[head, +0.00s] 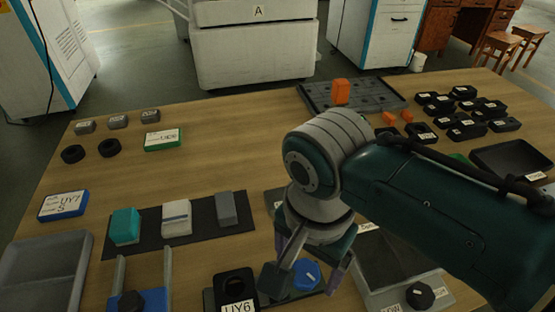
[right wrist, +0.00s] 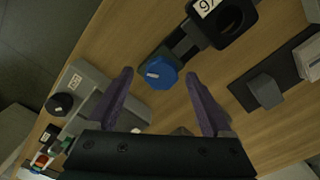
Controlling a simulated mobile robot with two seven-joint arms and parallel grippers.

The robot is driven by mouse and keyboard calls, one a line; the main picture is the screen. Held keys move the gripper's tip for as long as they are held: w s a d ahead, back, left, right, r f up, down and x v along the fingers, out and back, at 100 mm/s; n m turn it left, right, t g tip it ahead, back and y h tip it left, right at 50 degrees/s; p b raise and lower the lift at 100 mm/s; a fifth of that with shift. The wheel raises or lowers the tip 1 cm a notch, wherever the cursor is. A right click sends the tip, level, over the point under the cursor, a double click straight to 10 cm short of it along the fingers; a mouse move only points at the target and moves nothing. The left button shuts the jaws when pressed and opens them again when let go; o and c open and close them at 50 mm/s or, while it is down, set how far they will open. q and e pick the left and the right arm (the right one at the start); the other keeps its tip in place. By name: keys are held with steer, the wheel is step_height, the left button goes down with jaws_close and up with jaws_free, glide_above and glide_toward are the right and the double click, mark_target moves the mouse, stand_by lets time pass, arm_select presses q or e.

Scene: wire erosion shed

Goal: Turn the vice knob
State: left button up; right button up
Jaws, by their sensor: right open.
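A blue faceted knob (head: 308,274) with a pale mark on top sits on a dark base beside the black holder labelled UY6 (head: 234,290). The knob also shows in the right wrist view (right wrist: 161,74). My right gripper (head: 304,280) is above it, pointing down and open. In the right wrist view the two purple fingers (right wrist: 159,78) stand on either side of the knob, with a gap on both sides. My gripper hides part of the knob and its base in the head view. My left gripper is not in view.
A grey unit with a black knob (head: 420,296) stands to the right. A blue block between two grey posts (head: 140,300) and a grey tray (head: 45,275) are at left. A dark mat (head: 150,243) holds several blocks. Many black parts (head: 460,115) lie at back right.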

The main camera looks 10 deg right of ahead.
steer(key=shift+f, duration=0.45)
steer(key=shift+w, duration=0.1)
jaws_close()
